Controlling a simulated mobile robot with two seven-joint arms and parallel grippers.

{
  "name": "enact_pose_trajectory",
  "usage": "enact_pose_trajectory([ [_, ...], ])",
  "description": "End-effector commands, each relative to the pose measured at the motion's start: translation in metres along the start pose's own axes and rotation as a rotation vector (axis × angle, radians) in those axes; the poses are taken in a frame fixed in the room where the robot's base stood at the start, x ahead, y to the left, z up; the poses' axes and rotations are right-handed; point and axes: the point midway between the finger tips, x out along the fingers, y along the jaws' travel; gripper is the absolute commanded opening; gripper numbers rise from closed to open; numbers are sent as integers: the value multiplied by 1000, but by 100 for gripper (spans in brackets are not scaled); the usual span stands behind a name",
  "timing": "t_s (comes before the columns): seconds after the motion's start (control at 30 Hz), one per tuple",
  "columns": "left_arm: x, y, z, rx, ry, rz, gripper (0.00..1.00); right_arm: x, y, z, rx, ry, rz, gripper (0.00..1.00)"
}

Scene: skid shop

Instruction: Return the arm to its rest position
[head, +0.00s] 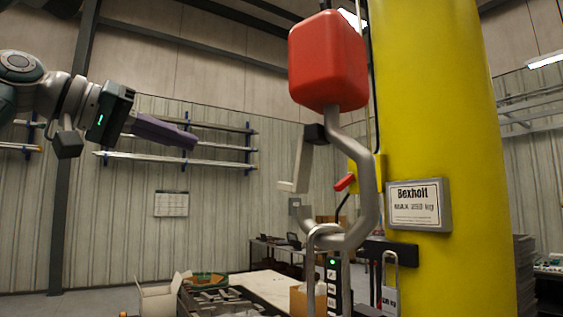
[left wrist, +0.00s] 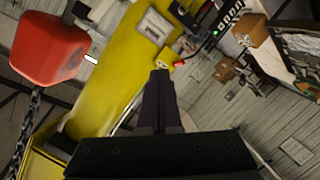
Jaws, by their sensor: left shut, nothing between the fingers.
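My left gripper (head: 192,140) is raised at the upper left of the head view, pointing right, with its purple-grey fingers closed together and nothing held. In the left wrist view the shut fingers (left wrist: 160,95) point up the picture toward the yellow column. The gripper is apart from the hanging hoist parts and shows free wall behind it in the head view. My right gripper is in neither view.
A yellow column (head: 440,120) with a Bexholt sign (head: 418,205) stands at right. Before it hang a red block (head: 328,60) and a bent grey metal hook (head: 369,200). A cluttered bench (head: 268,288) is below. Wall racks (head: 180,160) hold long bars.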

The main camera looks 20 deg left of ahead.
Motion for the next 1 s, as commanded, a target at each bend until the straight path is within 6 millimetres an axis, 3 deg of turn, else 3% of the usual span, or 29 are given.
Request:
enact_pose_trajectory([
  [0.57, -2, 0, 0, 0, -1, -1, 0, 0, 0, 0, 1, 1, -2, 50],
  [0.67, 6, -7, 12, 10, -28, -29, 0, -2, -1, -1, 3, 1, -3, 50],
  [0.77, 23, -26, 49, 46, -107, -111, 0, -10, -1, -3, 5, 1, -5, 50],
  [0.87, 39, -55, 114, 114, -236, -232, 0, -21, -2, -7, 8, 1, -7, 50],
  [0.9, 42, -66, 144, 146, -292, -281, 0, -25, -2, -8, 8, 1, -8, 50],
  [1.0, 36, -87, 220, 228, -432, -383, 0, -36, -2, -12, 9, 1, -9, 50],
])
